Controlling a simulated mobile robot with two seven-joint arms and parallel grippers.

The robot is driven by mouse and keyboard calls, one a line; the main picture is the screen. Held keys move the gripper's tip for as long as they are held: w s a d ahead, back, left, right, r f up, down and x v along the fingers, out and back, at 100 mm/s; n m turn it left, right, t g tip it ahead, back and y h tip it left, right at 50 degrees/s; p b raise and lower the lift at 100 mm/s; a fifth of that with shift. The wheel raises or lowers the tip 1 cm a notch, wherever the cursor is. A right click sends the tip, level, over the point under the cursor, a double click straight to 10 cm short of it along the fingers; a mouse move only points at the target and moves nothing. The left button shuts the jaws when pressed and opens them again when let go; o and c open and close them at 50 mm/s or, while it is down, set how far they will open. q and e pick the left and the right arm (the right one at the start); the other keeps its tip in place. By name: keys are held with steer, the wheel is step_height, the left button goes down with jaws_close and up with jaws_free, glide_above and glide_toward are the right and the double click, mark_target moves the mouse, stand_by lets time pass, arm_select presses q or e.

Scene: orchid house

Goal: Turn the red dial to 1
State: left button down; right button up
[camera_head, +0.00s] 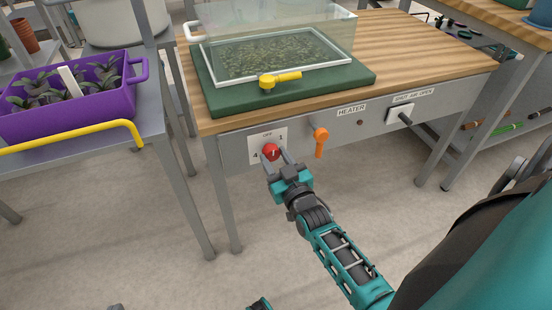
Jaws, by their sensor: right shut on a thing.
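The red dial (271,152) sits on a white plate (255,139) on the front panel of the wooden-topped bench. The plate reads OFF at the top, 1 at the upper right and 4 at the left; other marks are hidden by my gripper. My right gripper (273,157) is shut on the red dial, one finger on each side. A pale mark shows on the dial's face, but it is too small to tell which label it points to. My left gripper does not show clearly.
A dark lever (405,118) is further right. A clear-covered tray on a green base (345,82) stands above. A purple planter (70,112) is at left.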

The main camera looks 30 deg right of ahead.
steer(key=m+p, duration=0.1)
steer(key=m, duration=0.2)
steer(key=shift+r+m+p, duration=0.1)
steer(key=shift+m+p, duration=0.2)
steer(key=m, duration=0.2)
steer(key=shift+w+m+p, duration=0.1)
steer(key=shift+m+p, duration=0.2)
steer(key=shift+m, duration=1.3)
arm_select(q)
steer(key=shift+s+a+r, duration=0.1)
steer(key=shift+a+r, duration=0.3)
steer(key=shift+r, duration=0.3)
arm_select(e)
steer(key=shift+m+h, duration=0.3)
steer(key=shift+m, duration=1.1)
steer(key=o, duration=1.1)
steer(key=shift+f, duration=0.2)
steer(key=shift+c, duration=0.2)
